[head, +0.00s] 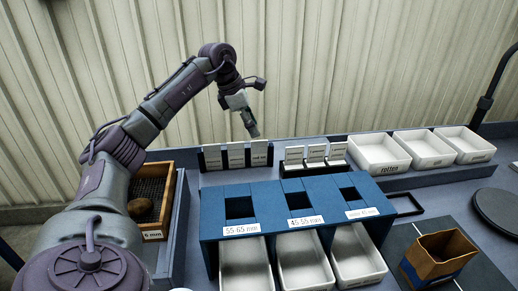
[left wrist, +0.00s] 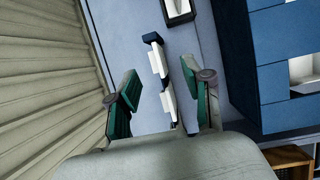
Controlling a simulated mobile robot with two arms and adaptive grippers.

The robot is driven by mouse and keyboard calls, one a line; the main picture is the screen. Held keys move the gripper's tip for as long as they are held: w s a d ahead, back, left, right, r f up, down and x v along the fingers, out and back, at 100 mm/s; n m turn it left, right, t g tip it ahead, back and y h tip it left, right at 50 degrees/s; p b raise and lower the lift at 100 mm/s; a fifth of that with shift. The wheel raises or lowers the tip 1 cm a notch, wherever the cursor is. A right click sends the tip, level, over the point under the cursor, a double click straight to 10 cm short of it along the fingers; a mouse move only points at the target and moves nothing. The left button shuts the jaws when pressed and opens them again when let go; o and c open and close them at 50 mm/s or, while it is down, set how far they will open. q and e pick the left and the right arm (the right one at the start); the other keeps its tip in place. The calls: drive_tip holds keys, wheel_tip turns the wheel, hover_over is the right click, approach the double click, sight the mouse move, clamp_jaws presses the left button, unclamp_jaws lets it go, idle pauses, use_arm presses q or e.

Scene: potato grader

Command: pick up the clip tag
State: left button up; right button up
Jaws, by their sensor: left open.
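Several white tags stand upright in two dark holders at the back of the table. I cannot tell which one is the clip tag. Three tags, among them the right one (head: 259,153), stand in the left holder (head: 222,167); three more, such as the middle one (head: 316,153), stand in the other. My left gripper (head: 251,130) hangs just above the right end of the left holder, open and empty. In the left wrist view, its green fingers (left wrist: 157,98) are spread, with white tags (left wrist: 156,61) in a dark holder showing between and beyond them. My right gripper is not in view.
A blue stand (head: 270,210) with square openings is in front of the holders, with white trays (head: 246,262) below it. More white bins (head: 423,147) stand at the back right. A corrugated wall (head: 330,70) rises behind.

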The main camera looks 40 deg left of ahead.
sight(261, 146)
use_arm(q)
drive_tip(key=x, duration=0.4)
drive_tip(key=shift+w+a+f, duration=0.1)
drive_tip(key=shift+a, duration=0.1)
drive_tip(key=shift+w+f+p, duration=0.15)
drive_tip(key=shift+f+p, duration=0.25)
drive_tip(key=shift+p, duration=0.15)
drive_tip(key=x, duration=0.1)
drive_tip(key=p+x, duration=0.1)
drive_tip(key=x, duration=0.1)
drive_tip(key=p+x, duration=0.1)
drive_tip(key=shift+w+a+f, duration=0.1)
drive_tip(key=shift+a+f, duration=0.1)
drive_tip(key=shift+f, duration=0.25)
drive_tip(key=c, duration=0.8)
drive_tip(key=shift+c, duration=0.7)
